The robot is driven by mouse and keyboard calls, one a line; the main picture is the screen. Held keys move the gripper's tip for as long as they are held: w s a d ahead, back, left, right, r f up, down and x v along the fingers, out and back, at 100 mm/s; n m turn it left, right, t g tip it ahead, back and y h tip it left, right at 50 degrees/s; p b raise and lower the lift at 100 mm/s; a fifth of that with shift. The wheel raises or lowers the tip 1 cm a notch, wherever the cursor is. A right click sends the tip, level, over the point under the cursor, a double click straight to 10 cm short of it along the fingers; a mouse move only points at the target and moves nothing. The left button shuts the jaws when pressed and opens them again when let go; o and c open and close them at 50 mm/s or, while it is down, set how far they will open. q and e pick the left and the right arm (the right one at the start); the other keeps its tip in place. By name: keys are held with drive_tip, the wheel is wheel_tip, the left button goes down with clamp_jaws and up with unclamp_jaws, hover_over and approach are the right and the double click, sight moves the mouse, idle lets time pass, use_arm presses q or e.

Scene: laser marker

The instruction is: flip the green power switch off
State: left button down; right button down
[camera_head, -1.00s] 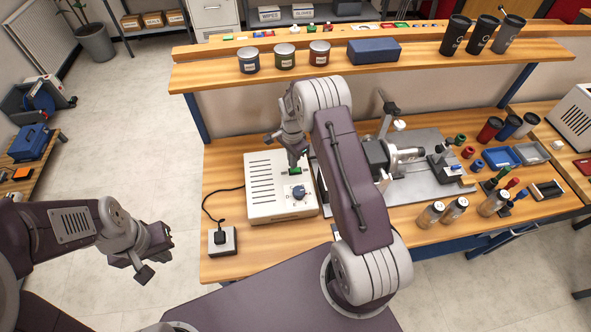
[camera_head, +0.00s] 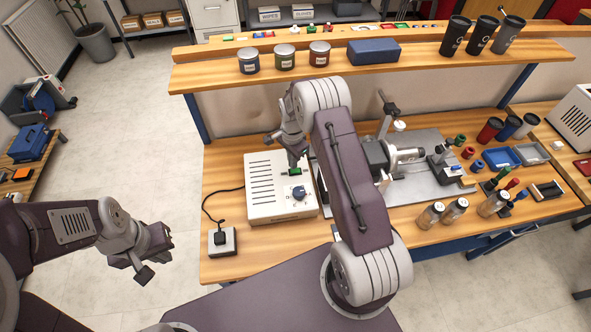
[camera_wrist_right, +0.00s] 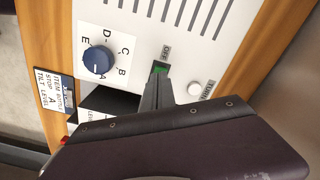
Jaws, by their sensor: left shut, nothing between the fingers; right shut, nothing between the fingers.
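The green power switch (camera_head: 295,171) is on the top of a white control box (camera_head: 268,207) on the bench. In the right wrist view the green switch (camera_wrist_right: 160,68) sits below an "OFF" label, right at the tips of my right gripper (camera_wrist_right: 158,80). My right gripper (camera_head: 293,163) is shut and empty, pointing down at the switch; whether it touches cannot be told. The fingers partly cover the switch. My left gripper (camera_head: 152,258) is shut and empty, over the floor left of the bench.
The marking machine (camera_head: 405,155) stands right of my right arm.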

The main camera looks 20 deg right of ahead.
drive_tip(key=shift+f+b, duration=0.85)
drive_tip(key=shift+f, duration=0.3)
idle(1.0)
wheel_tip(320, 180, up, 7)
drive_tip(key=p, duration=0.5)
idle(0.5)
